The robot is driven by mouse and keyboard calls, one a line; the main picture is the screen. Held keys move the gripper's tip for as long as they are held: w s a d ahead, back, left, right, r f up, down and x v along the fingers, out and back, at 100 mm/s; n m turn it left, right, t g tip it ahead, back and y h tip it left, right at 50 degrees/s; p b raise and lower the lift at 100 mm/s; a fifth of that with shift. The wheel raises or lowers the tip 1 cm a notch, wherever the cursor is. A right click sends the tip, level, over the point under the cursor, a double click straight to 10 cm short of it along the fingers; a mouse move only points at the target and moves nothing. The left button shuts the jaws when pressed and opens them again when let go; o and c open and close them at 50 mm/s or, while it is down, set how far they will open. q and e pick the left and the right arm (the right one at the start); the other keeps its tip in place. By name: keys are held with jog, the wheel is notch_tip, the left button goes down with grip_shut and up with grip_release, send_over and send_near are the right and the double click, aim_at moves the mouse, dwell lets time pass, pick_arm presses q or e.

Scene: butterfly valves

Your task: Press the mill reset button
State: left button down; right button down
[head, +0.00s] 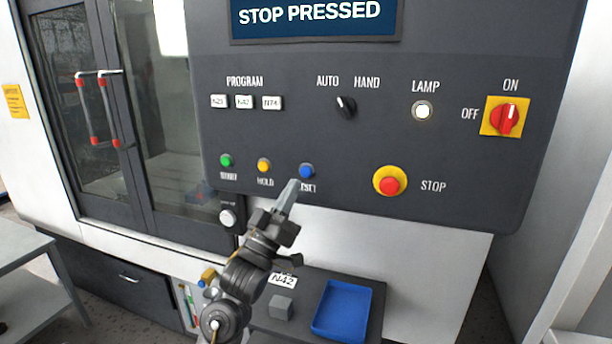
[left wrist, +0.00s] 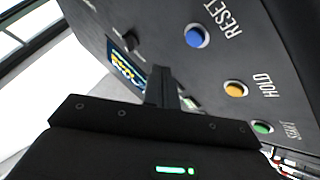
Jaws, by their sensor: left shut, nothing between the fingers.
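The blue reset button (head: 306,171) sits on the dark control panel, right of the yellow hold button (head: 264,165) and the green start button (head: 226,160). My left gripper (head: 290,190) is shut and empty, its tip just below and left of the blue button, partly covering the RESET label. In the left wrist view the blue reset button (left wrist: 197,36) is fully visible, and the shut fingers (left wrist: 161,85) point toward the panel, apart from the button. Whether the fingertips touch the panel cannot be told. The display (head: 315,14) reads STOP PRESSED. My right gripper does not show.
A red stop button (head: 390,184) on a yellow base is right of the reset button. A red OFF/ON switch (head: 506,117), a lamp button (head: 422,111) and an AUTO/HAND knob (head: 346,106) are above. A blue tray (head: 342,309) and grey block (head: 281,307) lie below.

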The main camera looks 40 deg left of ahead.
aim_at(306, 172)
pick_arm(q)
jog(key=w, duration=0.1)
jog(key=w+a, duration=0.1)
jog(key=w, duration=0.2)
jog(key=shift+w+a, duration=0.15)
jog(key=shift+a, duration=0.15)
dwell(0.5)
dwell(1.0)
jog(key=shift+w, duration=0.15)
dwell(0.3)
jog(key=shift+w+a, duration=0.1)
jog(key=shift+w, duration=0.1)
jog(key=shift+w+a, duration=0.15)
jog(key=shift+w, duration=0.25)
dwell(0.8)
jog(key=shift+s, duration=0.1)
jog(key=shift+s+d, duration=0.3)
jog(key=shift+s, duration=0.4)
